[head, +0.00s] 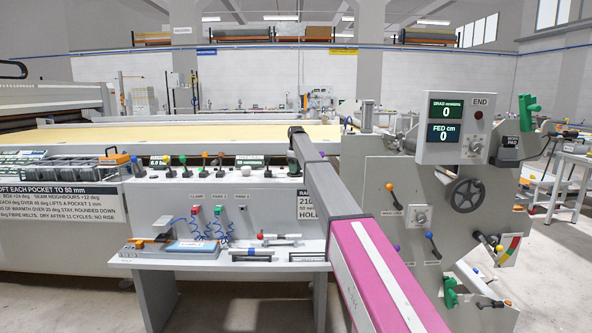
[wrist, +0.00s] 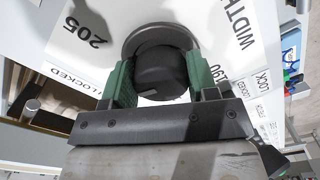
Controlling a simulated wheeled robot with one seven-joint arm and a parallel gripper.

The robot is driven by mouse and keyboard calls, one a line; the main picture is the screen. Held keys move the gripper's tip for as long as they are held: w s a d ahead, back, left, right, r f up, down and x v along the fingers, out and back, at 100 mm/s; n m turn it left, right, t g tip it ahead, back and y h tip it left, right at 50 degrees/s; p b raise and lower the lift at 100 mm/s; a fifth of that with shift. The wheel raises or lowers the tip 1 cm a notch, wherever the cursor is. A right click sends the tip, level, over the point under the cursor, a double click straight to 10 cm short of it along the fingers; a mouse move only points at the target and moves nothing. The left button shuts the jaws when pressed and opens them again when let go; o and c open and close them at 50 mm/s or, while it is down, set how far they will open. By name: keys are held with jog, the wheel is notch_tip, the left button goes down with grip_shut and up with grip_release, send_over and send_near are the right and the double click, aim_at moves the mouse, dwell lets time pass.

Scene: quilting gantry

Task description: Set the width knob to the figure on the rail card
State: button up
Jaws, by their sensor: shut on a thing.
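The dark round width knob (wrist: 161,72) fills the top middle of the wrist view, on a white panel marked WIDTH, 205 and 190. My gripper (wrist: 160,80) is shut on it, with a green pad against each side. The knob's pointer and exact setting cannot be told. In the head view my gripper (head: 293,158) is at the long console's right end, and the knob is hidden there. The rail card (head: 306,203) is below it on the console front. Its figure starts with 210; my arm covers the card's right part.
In the head view, coloured levers (head: 193,160) and a small display (head: 250,160) are left of my gripper. A shelf (head: 225,260) with tools is below. The machine head with handwheel (head: 467,195) stands right.

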jog(key=m, duration=0.5)
jog(key=shift+s+a+m, duration=0.1)
jog(key=shift+m, duration=0.2)
jog(key=m, duration=0.5)
jog(key=shift+a+m, duration=0.1)
jog(key=shift+m, duration=0.2)
jog(key=m, duration=0.5)
jog(key=shift+a, duration=0.15)
jog(key=shift+a+m, duration=0.1)
jog(key=shift+m, duration=2.3)
jog(key=o, duration=0.9)
jog(key=shift+r, duration=0.1)
notch_tip(320, 180, up, 11)
jog(key=shift+f, duration=0.2)
